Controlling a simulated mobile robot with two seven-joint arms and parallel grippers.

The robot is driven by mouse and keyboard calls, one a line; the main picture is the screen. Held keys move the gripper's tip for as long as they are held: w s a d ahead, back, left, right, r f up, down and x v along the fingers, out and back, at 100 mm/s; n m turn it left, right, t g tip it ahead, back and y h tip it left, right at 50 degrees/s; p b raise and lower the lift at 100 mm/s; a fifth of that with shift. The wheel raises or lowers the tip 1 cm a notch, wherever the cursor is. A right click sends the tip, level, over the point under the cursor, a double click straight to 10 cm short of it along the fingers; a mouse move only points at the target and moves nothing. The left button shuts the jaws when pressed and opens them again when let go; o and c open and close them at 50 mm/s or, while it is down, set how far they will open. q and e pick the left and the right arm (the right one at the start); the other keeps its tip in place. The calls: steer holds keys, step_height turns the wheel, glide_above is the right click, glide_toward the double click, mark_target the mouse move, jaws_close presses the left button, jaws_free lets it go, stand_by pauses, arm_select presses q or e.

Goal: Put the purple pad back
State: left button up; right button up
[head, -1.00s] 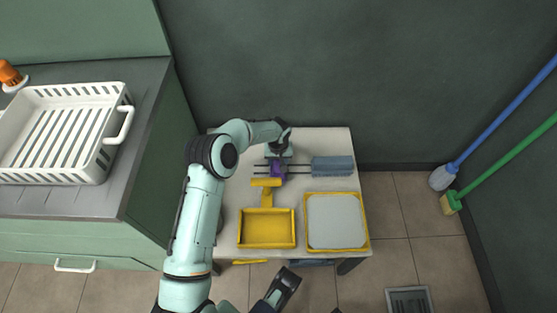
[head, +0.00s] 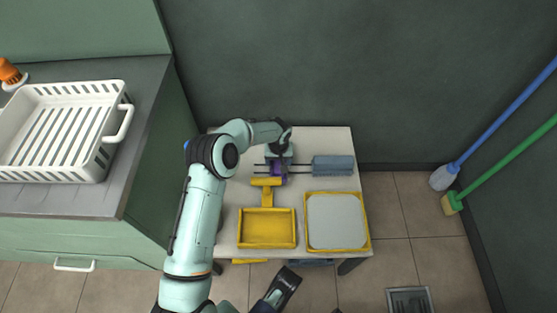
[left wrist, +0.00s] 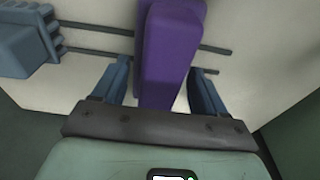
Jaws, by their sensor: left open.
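The purple pad (head: 279,171) is at the two dark rods of the press, partly hidden by my left gripper in the head view. In the left wrist view the purple pad (left wrist: 172,50) stands across the rods, between my left gripper's fingers. My left gripper (left wrist: 160,68) is open, with one blue-grey finger on each side of the pad and a gap visible. The press's blue-grey block (head: 333,166) is at the right end of the rods; it also shows in the left wrist view (left wrist: 22,42). A dark end part at the bottom may be my right gripper (head: 283,288); its jaw state is unclear.
A yellow tray (head: 267,246) with a yellow piece (head: 265,184) behind it, and a yellow-rimmed grey board (head: 367,225), occupy the front of the white table (head: 338,137). A wall stands close behind. A white rack (head: 60,176) is on the left counter.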

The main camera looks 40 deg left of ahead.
arm_select(q)
steer(key=shift+r, duration=0.25)
steer(key=r, duration=0.2)
steer(key=r+p, duration=0.1)
steer(key=r, duration=0.1)
steer(key=r+p, duration=0.1)
steer(key=r, duration=0.1)
steer(key=shift+s+d+r, duration=0.25)
steer(key=shift+r, duration=0.1)
steer(key=shift+s+d+r+p, duration=0.2)
steer(key=shift+r+p, duration=0.15)
steer(key=shift+r, duration=1.05)
steer(key=shift+s+d+r+p, duration=0.15)
steer(key=shift+r+p, duration=0.15)
steer(key=shift+r, duration=1.05)
arm_select(e)
steer(key=shift+t, duration=0.4)
steer(key=shift+w+a+r, duration=0.25)
steer(key=shift+w+r, duration=0.1)
steer(key=shift+r, duration=0.5)
steer(key=shift+w+a+r, duration=0.3)
steer(key=shift+w+r, duration=0.05)
steer(key=shift+r, duration=0.45)
steer(key=shift+w+a+r, duration=0.25)
steer(key=shift+w+r, duration=0.1)
steer(key=shift+r, duration=0.5)
arm_select(q)
steer(key=shift+a, duration=0.1)
